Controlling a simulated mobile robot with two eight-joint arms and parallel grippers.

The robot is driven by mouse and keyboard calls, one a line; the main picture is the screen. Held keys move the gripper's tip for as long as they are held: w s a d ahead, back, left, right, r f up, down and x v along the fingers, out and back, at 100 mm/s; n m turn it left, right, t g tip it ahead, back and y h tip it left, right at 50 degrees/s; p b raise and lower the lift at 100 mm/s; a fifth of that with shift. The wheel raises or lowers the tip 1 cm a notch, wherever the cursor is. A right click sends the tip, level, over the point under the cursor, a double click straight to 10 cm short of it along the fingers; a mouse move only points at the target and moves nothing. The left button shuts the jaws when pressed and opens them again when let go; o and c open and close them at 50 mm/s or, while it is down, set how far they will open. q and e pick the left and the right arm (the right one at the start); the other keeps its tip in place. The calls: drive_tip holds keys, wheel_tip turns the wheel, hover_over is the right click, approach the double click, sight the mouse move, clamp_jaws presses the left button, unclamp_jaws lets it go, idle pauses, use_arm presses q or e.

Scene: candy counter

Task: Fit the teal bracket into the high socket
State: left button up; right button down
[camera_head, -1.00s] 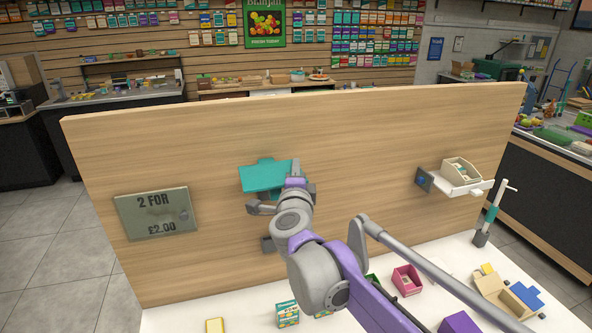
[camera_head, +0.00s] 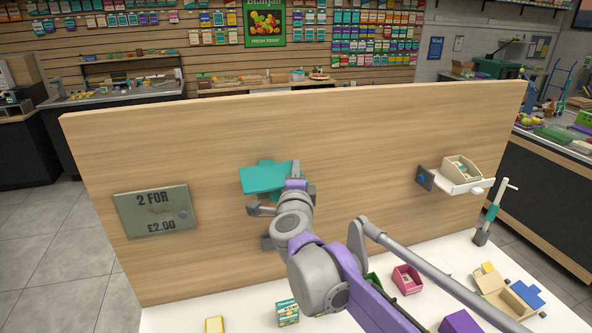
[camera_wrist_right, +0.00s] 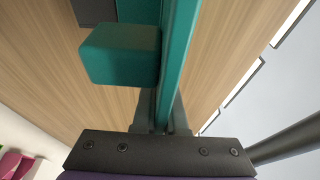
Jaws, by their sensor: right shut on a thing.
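The teal bracket (camera_head: 264,178) is in front of the upright wooden panel, left of the panel's middle, with its flat plate facing up. My right gripper (camera_head: 283,196) is shut on it from the near side. In the right wrist view the bracket's thin plate (camera_wrist_right: 179,60) runs between the fingers (camera_wrist_right: 160,115), and a teal block (camera_wrist_right: 120,54) sticks out beside it. A dark grey piece (camera_wrist_right: 94,11) on the panel shows at the block's far end; I cannot tell whether the block is inside it. A lower dark socket (camera_head: 267,243) is partly behind my arm. My left gripper is not in view.
The wooden panel (camera_head: 350,140) stands on a white counter. A grey price sign (camera_head: 157,212) hangs at its left, and a white shelf with a cream box (camera_head: 461,170) at its right. Small boxes and a pink bin (camera_head: 407,279) lie on the counter below.

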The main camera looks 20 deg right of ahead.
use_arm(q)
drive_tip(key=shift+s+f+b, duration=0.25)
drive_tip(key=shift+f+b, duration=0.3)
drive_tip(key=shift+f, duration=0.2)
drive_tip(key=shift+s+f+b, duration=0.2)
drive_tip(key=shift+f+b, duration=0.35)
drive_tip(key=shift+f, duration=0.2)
use_arm(e)
drive_tip(key=shift+f, duration=2.35)
drive_tip(key=c, duration=0.9)
unclamp_jaws()
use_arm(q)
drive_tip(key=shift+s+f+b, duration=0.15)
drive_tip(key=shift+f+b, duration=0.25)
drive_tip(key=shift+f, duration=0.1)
use_arm(e)
drive_tip(key=v, duration=1.1)
drive_tip(key=shift+r, duration=0.1)
drive_tip(key=shift+w, duration=0.1)
